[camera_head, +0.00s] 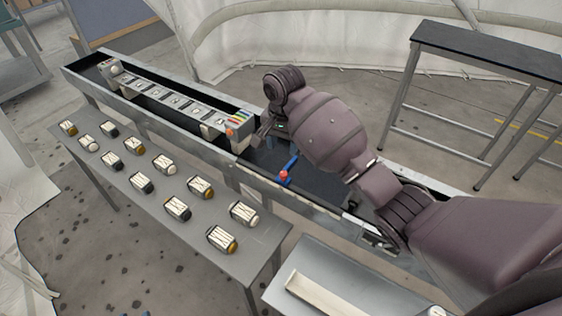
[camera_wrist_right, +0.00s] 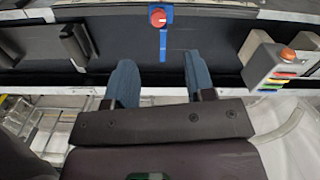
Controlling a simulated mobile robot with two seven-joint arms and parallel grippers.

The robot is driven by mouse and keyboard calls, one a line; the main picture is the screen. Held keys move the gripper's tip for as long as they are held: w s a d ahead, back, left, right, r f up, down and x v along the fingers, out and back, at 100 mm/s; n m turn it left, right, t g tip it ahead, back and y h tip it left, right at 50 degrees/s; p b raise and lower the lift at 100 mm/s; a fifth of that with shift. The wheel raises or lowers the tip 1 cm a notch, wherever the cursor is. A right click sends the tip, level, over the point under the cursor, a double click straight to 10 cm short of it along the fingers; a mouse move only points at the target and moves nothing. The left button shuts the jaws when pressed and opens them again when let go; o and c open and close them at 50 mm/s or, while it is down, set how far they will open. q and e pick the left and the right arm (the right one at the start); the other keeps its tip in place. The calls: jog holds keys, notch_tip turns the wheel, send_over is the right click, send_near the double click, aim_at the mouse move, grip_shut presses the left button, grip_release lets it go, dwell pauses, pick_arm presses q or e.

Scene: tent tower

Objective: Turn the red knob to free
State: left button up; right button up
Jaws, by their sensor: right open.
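The red knob (camera_head: 284,175) sits on a blue patch at the near edge of the dark conveyor trough, with a blue strip (camera_head: 292,161) running from it across the dark surface. In the right wrist view the red knob (camera_wrist_right: 158,17) shows near the top centre, with a pale mark on its face. My right gripper (camera_wrist_right: 160,75) is open and empty, its two blue-grey fingers spread apart and short of the knob. In the head view my right gripper (camera_head: 268,128) hangs over the trough's far side, apart from the knob. My left gripper is out of view.
A grey row of units with a coloured-striped end box (camera_head: 238,124) and orange button stands left of the knob. A dark-topped bench (camera_head: 490,50) stands at the back right.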

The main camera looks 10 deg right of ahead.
aim_at(284, 173)
notch_tip(284, 173, down, 10)
jog(key=shift+s+f, duration=0.1)
jog(key=shift+s, duration=0.05)
dwell(0.3)
